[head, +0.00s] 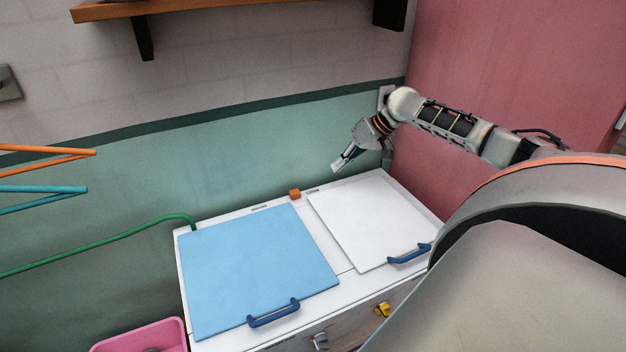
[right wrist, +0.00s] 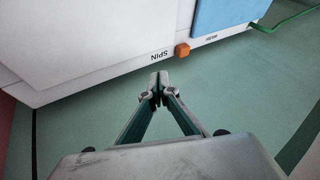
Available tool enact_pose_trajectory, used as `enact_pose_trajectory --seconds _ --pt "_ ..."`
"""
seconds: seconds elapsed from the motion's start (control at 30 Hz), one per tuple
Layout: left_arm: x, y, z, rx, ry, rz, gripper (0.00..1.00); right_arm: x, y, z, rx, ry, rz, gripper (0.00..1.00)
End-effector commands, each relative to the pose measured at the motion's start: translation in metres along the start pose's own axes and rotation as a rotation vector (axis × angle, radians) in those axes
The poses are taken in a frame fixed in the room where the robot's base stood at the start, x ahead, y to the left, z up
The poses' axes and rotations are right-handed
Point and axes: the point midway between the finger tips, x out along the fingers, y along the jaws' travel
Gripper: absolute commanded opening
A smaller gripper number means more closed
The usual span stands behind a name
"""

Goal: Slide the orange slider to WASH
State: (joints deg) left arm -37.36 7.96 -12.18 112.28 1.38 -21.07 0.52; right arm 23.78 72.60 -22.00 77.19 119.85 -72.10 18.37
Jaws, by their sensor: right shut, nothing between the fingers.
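The orange slider (head: 294,194) is a small block at the back edge of the white washer's (head: 340,262) top. It sits between two printed labels, nearer the SPIN label (head: 313,190) than the left label (head: 259,209), which is too small to read surely. In the right wrist view the slider (right wrist: 182,50) is just beyond the fingertips, beside the SPIN lettering (right wrist: 160,54). My right gripper (head: 338,168) is shut and empty, behind and to the right of the slider, apart from it. My left gripper is not in view.
A blue lid (head: 255,265) and a white lid (head: 365,220), each with a blue handle, cover the washer. A green hose (head: 110,241) runs off left. A pink tub (head: 140,338) stands at lower left. The teal wall (head: 270,150) is behind; a pink wall (head: 500,70) stands at right.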

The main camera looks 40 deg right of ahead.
Motion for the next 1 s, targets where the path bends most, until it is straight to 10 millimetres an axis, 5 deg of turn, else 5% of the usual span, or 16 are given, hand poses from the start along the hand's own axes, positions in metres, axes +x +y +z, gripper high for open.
enact_pose_trajectory --seconds 0.6,1.0 --pt "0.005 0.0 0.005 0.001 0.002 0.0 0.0 0.103 -0.001 0.001 0.001 -0.001 -0.003 0.0" --pt "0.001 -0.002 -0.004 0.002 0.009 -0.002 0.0 0.117 -0.035 0.0 0.0 0.0 -0.001 0.0"
